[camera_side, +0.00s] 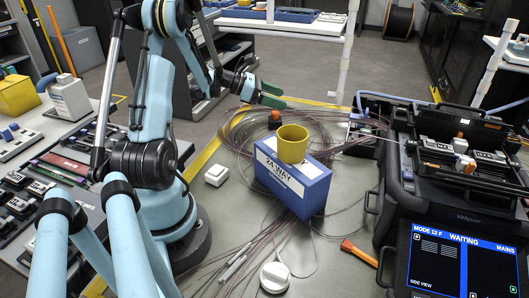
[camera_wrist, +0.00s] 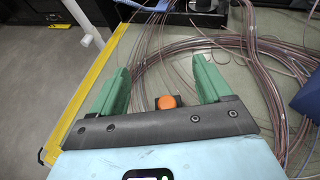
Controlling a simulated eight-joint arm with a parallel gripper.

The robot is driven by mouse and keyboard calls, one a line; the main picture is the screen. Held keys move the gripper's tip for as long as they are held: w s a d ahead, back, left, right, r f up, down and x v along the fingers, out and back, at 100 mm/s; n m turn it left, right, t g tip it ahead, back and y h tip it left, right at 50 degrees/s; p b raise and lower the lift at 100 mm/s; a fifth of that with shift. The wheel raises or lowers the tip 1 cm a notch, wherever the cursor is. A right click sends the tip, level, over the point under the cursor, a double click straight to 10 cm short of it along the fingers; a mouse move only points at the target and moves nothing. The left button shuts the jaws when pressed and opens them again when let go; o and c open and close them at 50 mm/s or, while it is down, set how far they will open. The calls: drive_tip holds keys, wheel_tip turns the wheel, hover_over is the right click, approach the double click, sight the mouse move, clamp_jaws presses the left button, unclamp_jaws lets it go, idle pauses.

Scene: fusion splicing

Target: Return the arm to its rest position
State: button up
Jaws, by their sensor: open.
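My gripper (camera_side: 272,95) has green fingers and is in the upper middle of the side view, above the far edge of the work table. In the wrist view my gripper (camera_wrist: 160,85) is open, its two green fingers wide apart with nothing held between them. A small orange-topped item (camera_wrist: 167,102) shows low between the fingers, just beyond the dark gripper bar. My light-blue arm reaches from its base at the left of the side view over the table.
A blue box (camera_side: 300,190) with a yellow cup (camera_side: 292,144) on top stands mid-table. The splicer (camera_side: 455,165) and its screen (camera_side: 460,262) are at right. Loose brown cables (camera_wrist: 195,45) lie coiled below the gripper. A white round knob (camera_side: 274,277) and an orange-handled tool (camera_side: 358,252) lie in front.

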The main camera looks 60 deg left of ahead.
drive_tip(key=w+d+r, duration=0.3)
drive_tip(key=d+r, duration=0.4)
drive_tip(key=d, duration=0.1)
drive_tip(key=w+d+r, duration=0.3)
drive_tip(key=d+r, duration=0.5)
drive_tip(key=shift+d+r+n+y, duration=0.15)
drive_tip(key=shift+d+n+y, duration=0.1)
drive_tip(key=shift+n+y, duration=0.05)
drive_tip(key=shift+w, duration=0.1)
